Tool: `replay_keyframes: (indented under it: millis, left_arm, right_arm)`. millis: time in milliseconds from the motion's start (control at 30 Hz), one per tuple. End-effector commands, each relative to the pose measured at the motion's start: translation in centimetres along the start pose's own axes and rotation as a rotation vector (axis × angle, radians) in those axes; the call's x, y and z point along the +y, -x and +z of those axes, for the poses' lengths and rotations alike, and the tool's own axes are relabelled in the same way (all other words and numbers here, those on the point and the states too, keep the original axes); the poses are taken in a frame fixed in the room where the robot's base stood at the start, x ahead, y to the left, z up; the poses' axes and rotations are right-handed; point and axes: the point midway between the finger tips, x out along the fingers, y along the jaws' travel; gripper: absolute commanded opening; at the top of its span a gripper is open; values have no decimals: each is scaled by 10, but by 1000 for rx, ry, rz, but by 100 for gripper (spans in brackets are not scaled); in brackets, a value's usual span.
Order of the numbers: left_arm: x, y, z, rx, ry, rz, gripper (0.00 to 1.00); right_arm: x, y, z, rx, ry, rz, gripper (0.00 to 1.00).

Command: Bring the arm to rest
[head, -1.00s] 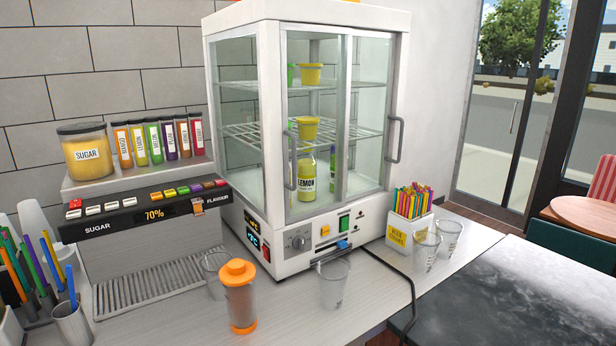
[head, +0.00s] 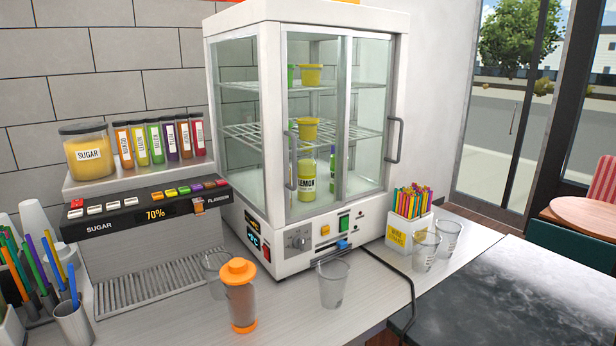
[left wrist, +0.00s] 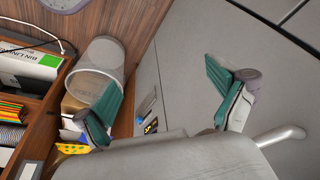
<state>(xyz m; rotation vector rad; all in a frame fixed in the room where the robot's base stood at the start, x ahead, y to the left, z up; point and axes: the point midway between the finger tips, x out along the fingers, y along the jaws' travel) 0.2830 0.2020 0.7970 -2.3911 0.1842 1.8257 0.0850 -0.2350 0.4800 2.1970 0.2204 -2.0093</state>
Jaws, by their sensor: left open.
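My left gripper (left wrist: 165,100) shows in the left wrist view with its two green-padded fingers spread wide apart. It is open and nothing is between the fingers. Beyond it are a grey panelled surface and a wooden unit. Neither arm nor gripper shows in the head view. My right gripper is not in either view.
In the head view a glass cabinet (head: 375,150) stands on the counter (head: 290,325). An orange-lidded shaker (head: 240,300) and clear cups (head: 334,285) stand before it. In the left wrist view a bin (left wrist: 102,58) stands beside wooden shelves (left wrist: 45,125).

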Motion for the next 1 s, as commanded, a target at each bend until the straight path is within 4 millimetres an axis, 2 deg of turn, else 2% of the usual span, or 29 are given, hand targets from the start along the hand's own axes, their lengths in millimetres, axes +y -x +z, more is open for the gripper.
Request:
replay_keyframes:
  millis: [33,167,267,300,400,500,600,733,833,1000]
  left_arm:
    - [1,-20,7,-15,-1,2,95]
    - [4,-75,28,-38,-5,5,95]
    - [6,-127,58,-64,-9,8,95]
    - [7,-147,73,-75,-11,9,95]
    - [9,-191,116,-100,-17,12,95]
    - [11,-224,163,-125,-23,15,95]
    - [12,-245,208,-147,-28,17,95]
    - [12,-257,251,-165,-34,18,95]
    - [11,-260,269,-171,-36,19,95]
    - [11,-261,276,-173,-38,19,95]
  right_arm:
    - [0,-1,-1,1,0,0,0]
    - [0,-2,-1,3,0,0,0]
    - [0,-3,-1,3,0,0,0]
    - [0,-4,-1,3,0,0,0]
    - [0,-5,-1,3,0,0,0]
    - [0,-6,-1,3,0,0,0]
    - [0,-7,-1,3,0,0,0]
    - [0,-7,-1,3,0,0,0]
    - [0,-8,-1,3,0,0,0]
    - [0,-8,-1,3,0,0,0]
